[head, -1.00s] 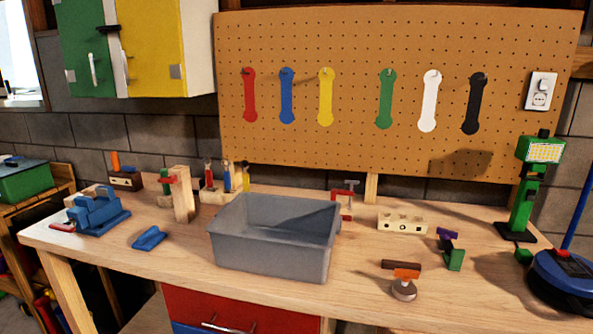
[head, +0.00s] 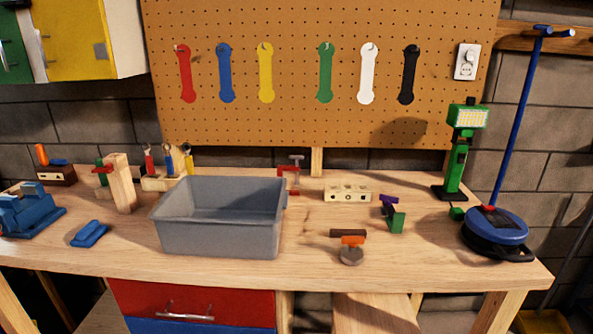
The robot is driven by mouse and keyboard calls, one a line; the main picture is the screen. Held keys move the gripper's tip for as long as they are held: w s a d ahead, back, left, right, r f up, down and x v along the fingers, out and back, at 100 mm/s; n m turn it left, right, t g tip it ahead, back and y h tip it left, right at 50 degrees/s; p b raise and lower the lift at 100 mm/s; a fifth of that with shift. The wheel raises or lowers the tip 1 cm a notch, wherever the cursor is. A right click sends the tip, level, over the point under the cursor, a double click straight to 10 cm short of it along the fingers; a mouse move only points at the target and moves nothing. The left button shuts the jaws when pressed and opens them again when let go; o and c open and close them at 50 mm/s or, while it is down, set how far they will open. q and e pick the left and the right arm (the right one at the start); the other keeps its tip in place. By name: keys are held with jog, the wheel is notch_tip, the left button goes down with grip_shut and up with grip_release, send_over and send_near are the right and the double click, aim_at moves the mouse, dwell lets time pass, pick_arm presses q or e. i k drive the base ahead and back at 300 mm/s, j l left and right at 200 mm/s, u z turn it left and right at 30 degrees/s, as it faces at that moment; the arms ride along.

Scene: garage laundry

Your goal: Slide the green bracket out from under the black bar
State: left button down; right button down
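The green bracket (head: 397,223) stands on the right half of the workbench, with an upright green face toward me. A small dark bar (head: 388,212) lies against its left side, below a purple piece (head: 388,200). At this size I cannot tell how far the bar lies over the bracket or whether they touch. A second dark bar (head: 348,233), brownish, rests on an orange piece above a round grey-brown base nearer the front edge. Neither of my grippers is in view.
A grey bin (head: 220,232) stands left of centre. A pale wooden block with holes (head: 347,192) lies behind the bracket. A green work lamp (head: 456,150) and a blue round floor-cleaner-like head with a pole (head: 495,228) stand to the right. The bench between bracket and lamp is mostly clear.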

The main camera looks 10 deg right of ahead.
aim_at(395, 224)
jog(key=l+u, duration=0.1)
jog(key=u, duration=0.2)
jog(key=l+u, duration=0.15)
jog(key=u, duration=0.2)
jog(key=k+l+u, duration=0.2)
jog(key=l, duration=0.2)
jog(key=l+u, duration=0.2)
jog(key=l, duration=0.2)
jog(key=k+l, duration=0.15)
jog(key=l, duration=0.2)
jog(key=k+l, duration=0.15)
jog(key=l, duration=0.2)
jog(key=k+l+u, duration=0.1)
jog(key=l, duration=0.25)
jog(key=k+l, duration=0.2)
jog(key=l, duration=0.15)
